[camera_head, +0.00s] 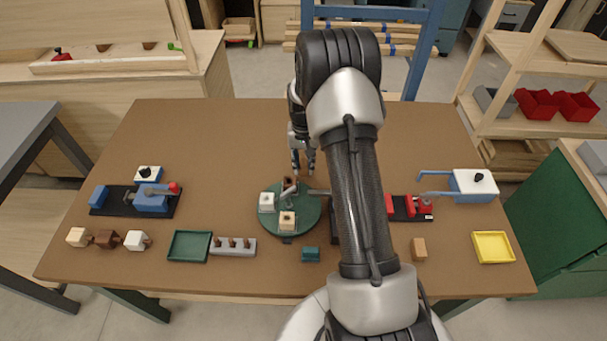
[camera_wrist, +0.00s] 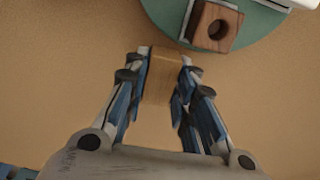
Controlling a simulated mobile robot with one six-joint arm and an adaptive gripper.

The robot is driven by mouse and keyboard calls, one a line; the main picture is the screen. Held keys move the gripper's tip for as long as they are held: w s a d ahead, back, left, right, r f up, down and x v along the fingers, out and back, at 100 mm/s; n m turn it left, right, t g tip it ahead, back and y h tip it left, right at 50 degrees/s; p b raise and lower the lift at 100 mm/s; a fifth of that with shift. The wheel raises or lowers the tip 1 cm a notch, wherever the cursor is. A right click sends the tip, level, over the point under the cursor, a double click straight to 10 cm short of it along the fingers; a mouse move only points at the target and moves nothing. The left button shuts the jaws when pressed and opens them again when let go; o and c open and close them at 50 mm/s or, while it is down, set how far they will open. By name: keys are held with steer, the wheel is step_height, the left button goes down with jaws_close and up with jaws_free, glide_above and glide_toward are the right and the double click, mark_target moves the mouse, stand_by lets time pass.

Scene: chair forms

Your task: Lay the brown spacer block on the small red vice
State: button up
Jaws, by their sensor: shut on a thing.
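My gripper (camera_head: 303,170) is above the table behind the green turntable, pointing down. In the wrist view my gripper (camera_wrist: 160,75) is shut on a light-brown block, the brown spacer block (camera_wrist: 160,78), held between both fingertips. The block cannot be made out in the head view. The small red vice (camera_head: 400,206) sits on a dark base at the right of the table, partly hidden behind my arm. My gripper is well to the left of it and farther back. A similar brown block (camera_head: 418,249) lies on the table in front of the vice.
The green turntable (camera_head: 303,222) carries several cubes, including a dark-brown holed one (camera_wrist: 217,26). A blue vice (camera_head: 152,198) stands at left, with a blue-handled white box (camera_head: 474,185) at right. A green tray (camera_head: 189,246) and yellow tray (camera_head: 493,247) lie in front. The back is clear.

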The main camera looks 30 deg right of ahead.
mark_target(304, 179)
steer(key=shift+f+b, duration=0.55)
steer(key=shift+f, duration=1.55)
steer(key=shift+f, duration=0.1)
steer(key=o, duration=0.8)
